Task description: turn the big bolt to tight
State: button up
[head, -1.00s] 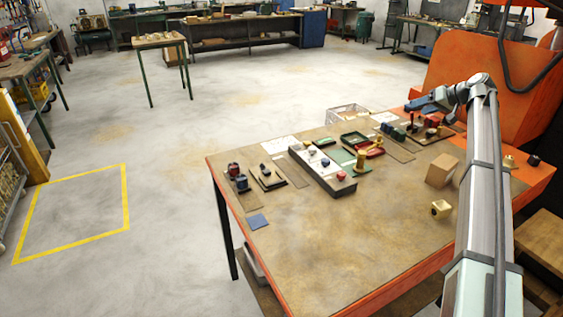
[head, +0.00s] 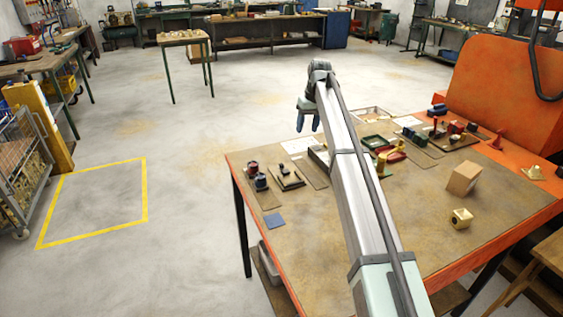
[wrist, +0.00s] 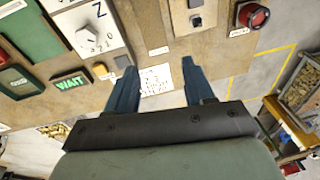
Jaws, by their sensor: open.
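A large grey hex bolt head (wrist: 88,38) sits on a white plate (wrist: 108,22) with printed marks around it, at the upper left of the wrist view. My gripper (wrist: 158,68) is open and empty, its two blue fingers apart above the board, to the right of the bolt and not touching it. In the head view my gripper (head: 308,122) hangs near the table's back left edge, fingers pointing down. My arm hides part of the white panel there, and I cannot make out the bolt in that view.
In the wrist view, a lit WAIT sign (wrist: 69,82) lies left, a switch plate (wrist: 195,15) and a red button (wrist: 252,15) at the top. In the head view, a brown box (head: 464,179) and a brass cube (head: 461,218) stand right; the table's front (head: 320,255) is largely clear.

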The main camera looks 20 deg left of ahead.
jog(key=h, duration=0.2)
send_over(281, 165)
jog(key=shift+n, duration=0.3)
jog(key=f, duration=1.4)
jog(key=shift+w+f, duration=0.15)
jog(key=shift+w, duration=0.25)
jog(key=shift+c, duration=0.2)
grip_shut()
